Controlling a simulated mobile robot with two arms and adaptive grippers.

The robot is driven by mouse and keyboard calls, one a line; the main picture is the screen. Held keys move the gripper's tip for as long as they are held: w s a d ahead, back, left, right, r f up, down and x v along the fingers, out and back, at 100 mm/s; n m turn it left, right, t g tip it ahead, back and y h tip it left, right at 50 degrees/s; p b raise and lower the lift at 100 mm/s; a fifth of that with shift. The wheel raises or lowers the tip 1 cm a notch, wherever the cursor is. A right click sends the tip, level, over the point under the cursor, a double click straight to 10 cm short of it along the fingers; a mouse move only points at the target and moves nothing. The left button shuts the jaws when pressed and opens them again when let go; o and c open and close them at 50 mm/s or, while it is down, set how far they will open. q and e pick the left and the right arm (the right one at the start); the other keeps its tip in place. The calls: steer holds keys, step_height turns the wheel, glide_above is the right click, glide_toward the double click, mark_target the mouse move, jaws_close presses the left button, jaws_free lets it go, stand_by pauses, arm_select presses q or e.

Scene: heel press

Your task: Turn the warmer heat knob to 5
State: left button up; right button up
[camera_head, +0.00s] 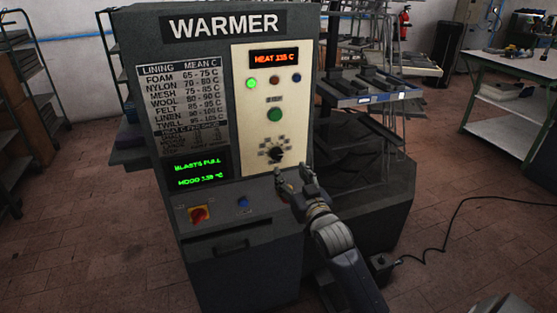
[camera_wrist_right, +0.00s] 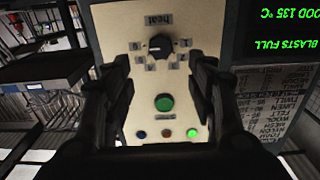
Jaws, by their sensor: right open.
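The warmer (camera_head: 222,118) is a dark cabinet with a cream control panel (camera_head: 262,88). Its black heat knob (camera_head: 276,154) sits low on the panel, ringed by small grey labels. In the right wrist view, the panel appears upside down and the knob (camera_wrist_right: 158,46) lies beyond and between my fingers. The labels are too small to read, and I cannot tell the knob's setting. My right gripper (camera_head: 296,180) is open and empty, just below and right of the knob in the head view. It also shows in the wrist view (camera_wrist_right: 161,63). My left gripper is not in view.
A red display (camera_head: 274,58) reads HEAT 135 C. A green button (camera_head: 275,115) is above the knob. A red rotary switch (camera_head: 198,214) and blue button (camera_head: 243,202) are on the lower ledge. A shelf rack (camera_head: 375,92) stands right of the panel.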

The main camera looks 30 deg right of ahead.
mark_target(278, 155)
steer(key=x, duration=0.9)
steer(key=shift+w+p, duration=0.4)
steer(key=shift+w, duration=0.05)
steer(key=shift+c, duration=0.2)
steer(key=c, duration=1)
